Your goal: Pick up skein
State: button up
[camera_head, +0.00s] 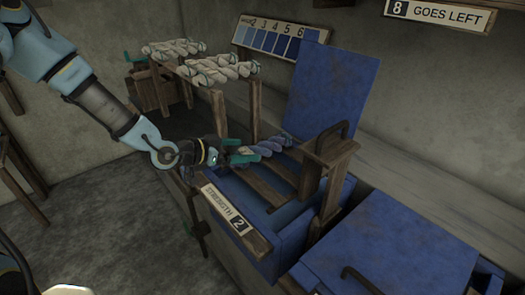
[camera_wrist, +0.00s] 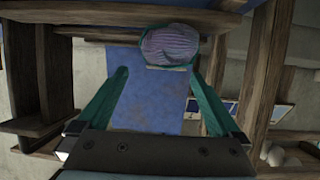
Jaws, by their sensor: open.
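A blue-purple twisted skein (camera_head: 266,148) lies across the wooden slats over the front blue vat in the head view. Its near end, with a teal tie, shows end-on in the wrist view (camera_wrist: 168,45). My gripper (camera_head: 240,151) is at the skein's left end. Its two teal fingers stand apart in the wrist view (camera_wrist: 158,80), with the skein end beyond and above the gap between the tips. The fingers are not closed on it. Several cream skeins (camera_head: 221,70) lie on a wooden rack behind, some with teal ties.
The blue vat (camera_head: 270,222) carries a "STRENGTH 2" sign (camera_head: 228,208) and a raised blue lid (camera_head: 331,88). A wooden post with a handle (camera_head: 330,150) stands right of the skein. A second lidded vat (camera_head: 400,250) is at right. A shade chart (camera_head: 275,38) hangs behind.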

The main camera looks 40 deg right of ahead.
aim_at(254, 148)
jog(key=shift+w+p+x, duration=0.15)
jog(key=shift+p+x, duration=0.45)
jog(key=shift+x, duration=1.2)
jog(key=shift+w+p+x, duration=0.2)
jog(key=shift+p+x, duration=0.35)
jog(key=shift+x, duration=1.25)
jog(key=shift+f, duration=0.1)
jog(key=c, duration=1.5)
